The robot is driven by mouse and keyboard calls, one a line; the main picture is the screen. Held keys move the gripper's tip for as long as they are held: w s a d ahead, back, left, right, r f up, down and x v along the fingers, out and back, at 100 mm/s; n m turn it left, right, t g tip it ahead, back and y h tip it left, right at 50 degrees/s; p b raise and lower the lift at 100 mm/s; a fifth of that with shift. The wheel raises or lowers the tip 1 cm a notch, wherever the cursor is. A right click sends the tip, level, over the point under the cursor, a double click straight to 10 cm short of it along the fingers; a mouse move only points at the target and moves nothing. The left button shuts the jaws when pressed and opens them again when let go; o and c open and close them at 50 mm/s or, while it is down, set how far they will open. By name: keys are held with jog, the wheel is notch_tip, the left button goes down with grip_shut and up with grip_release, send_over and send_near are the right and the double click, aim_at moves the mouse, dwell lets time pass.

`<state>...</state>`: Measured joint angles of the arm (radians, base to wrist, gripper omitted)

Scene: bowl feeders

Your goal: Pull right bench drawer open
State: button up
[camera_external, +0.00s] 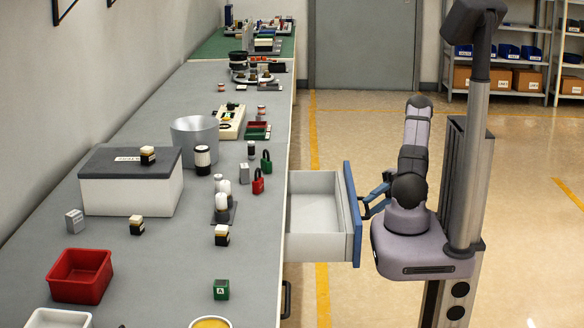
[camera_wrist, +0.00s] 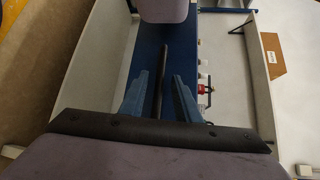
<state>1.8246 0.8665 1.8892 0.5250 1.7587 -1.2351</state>
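The bench drawer (camera_external: 318,215) stands pulled well out from the right side of the grey bench. It is pale inside, looks empty and has a blue front panel (camera_external: 352,215). My gripper (camera_external: 366,200) is at the outer face of that panel. In the wrist view, the dark bar handle (camera_wrist: 162,75) lies between the two blue fingers of my gripper (camera_wrist: 167,80), in front of the blue panel (camera_wrist: 205,60). The fingers are apart, with a gap visible on the bar's right side. Whether the left finger touches the bar is unclear.
Another dark handle (camera_external: 286,300) is on the bench side nearer the camera. The bench top (camera_external: 180,260) holds a lidded box (camera_external: 130,195), a grey bucket (camera_external: 194,135), a red bin (camera_external: 80,277) and padlocks. Floor beyond the drawer is clear. Shelves (camera_external: 510,70) stand at the back right.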

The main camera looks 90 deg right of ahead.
jog(key=shift+v, duration=2.4)
jog(key=w+a+r+n+g+y+p, duration=0.1)
jog(key=w+a+r+n+g+p, duration=0.2)
jog(key=r+p, duration=1)
jog(key=w+a+r+n+g+y+p, duration=0.1)
jog(key=w+a+r+g+p, duration=0.3)
jog(key=r+p, duration=0.9)
notch_tip(320, 180, down, 10)
jog(key=s+m+g+h, duration=0.1)
jog(key=m+h, duration=0.3)
jog(key=s+d+f+m+g+h, duration=0.1)
jog(key=s+d+f+m+h, duration=0.1)
jog(key=d+f+m+h, duration=0.3)
jog(key=d+f+m, duration=0.1)
jog(key=d+f, duration=0.1)
jog(key=d, duration=0.1)
jog(key=shift+s+d+f+m, duration=0.2)
jog(key=shift+s+d+m, duration=0.05)
jog(key=shift+s+m, duration=0.15)
